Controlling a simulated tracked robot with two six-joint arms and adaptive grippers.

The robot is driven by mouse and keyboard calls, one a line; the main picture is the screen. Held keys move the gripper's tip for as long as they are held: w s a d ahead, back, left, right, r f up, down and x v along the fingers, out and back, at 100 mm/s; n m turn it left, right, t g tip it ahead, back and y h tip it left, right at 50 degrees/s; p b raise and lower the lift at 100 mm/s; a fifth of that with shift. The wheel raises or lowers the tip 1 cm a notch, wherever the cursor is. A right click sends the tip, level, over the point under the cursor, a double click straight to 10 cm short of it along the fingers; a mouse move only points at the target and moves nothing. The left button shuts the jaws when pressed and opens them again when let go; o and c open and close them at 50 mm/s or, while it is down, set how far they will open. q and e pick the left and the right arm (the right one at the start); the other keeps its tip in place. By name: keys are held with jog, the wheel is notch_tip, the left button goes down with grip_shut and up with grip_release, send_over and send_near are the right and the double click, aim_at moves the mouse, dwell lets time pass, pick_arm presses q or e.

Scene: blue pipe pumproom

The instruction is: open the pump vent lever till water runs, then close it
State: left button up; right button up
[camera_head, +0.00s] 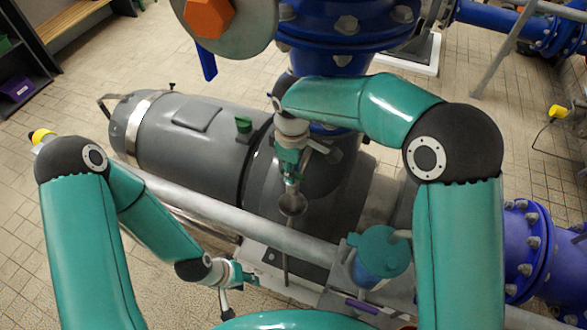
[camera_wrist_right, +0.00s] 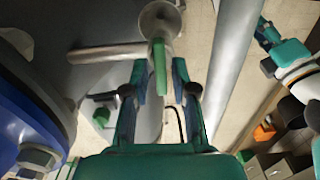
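The green vent lever (camera_wrist_right: 160,66) shows in the right wrist view, between the two fingers of my right gripper (camera_wrist_right: 160,75), with a gap on each side. A round metal funnel (camera_wrist_right: 160,20) is just beyond the lever; it also shows in the head view (camera_head: 293,203). In the head view my right gripper (camera_head: 290,172) points down above the funnel, over the grey pump (camera_head: 262,188), and hides the lever. No running water can be seen. My left gripper (camera_head: 236,275) is low in front of the pump, apart from the lever; its fingers are too small to judge.
A long grey rail (camera_head: 240,219) runs across in front of the pump. A large blue flanged pipe (camera_head: 340,35) with a valve wheel and orange hub (camera_head: 208,16) stands above. A teal-lidded blue container (camera_head: 380,252) is beside my right arm. Tiled floor (camera_head: 90,220) is open at left.

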jog(key=shift+o, duration=0.2)
notch_tip(320, 180, up, 12)
dwell(0.7)
jog(key=shift+f, duration=0.15)
